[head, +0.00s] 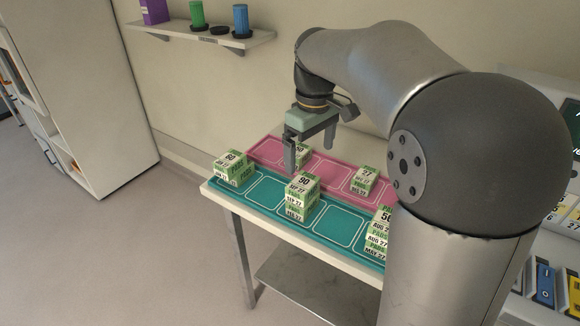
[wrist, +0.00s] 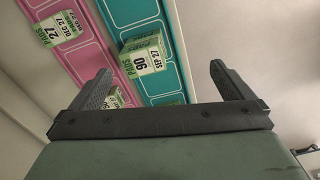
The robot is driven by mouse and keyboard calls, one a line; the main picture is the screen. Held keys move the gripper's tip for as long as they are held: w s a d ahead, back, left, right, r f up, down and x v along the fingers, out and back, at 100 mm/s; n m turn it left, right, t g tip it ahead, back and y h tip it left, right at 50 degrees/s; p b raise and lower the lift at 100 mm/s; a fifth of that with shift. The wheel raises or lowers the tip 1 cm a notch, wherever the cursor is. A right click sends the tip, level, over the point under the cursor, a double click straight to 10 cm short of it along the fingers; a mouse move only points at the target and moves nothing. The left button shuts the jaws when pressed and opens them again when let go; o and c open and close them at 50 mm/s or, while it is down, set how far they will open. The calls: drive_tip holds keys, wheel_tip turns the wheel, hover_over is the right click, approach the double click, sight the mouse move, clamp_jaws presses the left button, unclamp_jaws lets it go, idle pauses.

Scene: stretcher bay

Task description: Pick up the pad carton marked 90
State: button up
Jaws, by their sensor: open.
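The pad carton marked 90 (head: 304,183) is green and white and sits on top of a stack of similar cartons on the teal mat. It also shows in the wrist view, where the carton marked 90 (wrist: 141,63) lies beyond the fingertips, between the two fingers' lines. My gripper (head: 309,156) is open and empty, above and slightly behind the stack in the head view. In the wrist view my gripper (wrist: 160,70) has its fingers wide apart, touching nothing that I can see. The lower cartons of the stack are partly hidden in the wrist view.
A carton marked 60 (head: 233,162) stands at the teal mat's left end. A carton marked 27 (head: 366,178) stands on the pink mat (head: 330,172). Another carton stands behind my gripper. A stack marked 50 (head: 379,228) stands right, partly hidden by my arm. Teal mat slots (head: 265,191) beside the 90 stack are empty.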

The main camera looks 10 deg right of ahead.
drive_tip(key=n, duration=0.2)
hover_over(303, 182)
drive_tip(key=f, duration=1.1)
drive_tip(key=shift+a+f, duration=0.1)
drive_tip(key=shift+a, duration=0.15)
drive_tip(key=shift+d+f+p, duration=0.15)
drive_tip(key=shift+f+p, duration=0.25)
drive_tip(key=shift+f, duration=0.95)
drive_tip(key=shift+d+f+p, duration=0.1)
drive_tip(key=shift+f+p, duration=0.3)
drive_tip(key=shift+f, duration=0.95)
drive_tip(key=shift+c, duration=0.3)
drive_tip(key=c, duration=1.1)
drive_tip(key=shift+o, duration=0.2)
drive_tip(key=shift+r, duration=0.1)
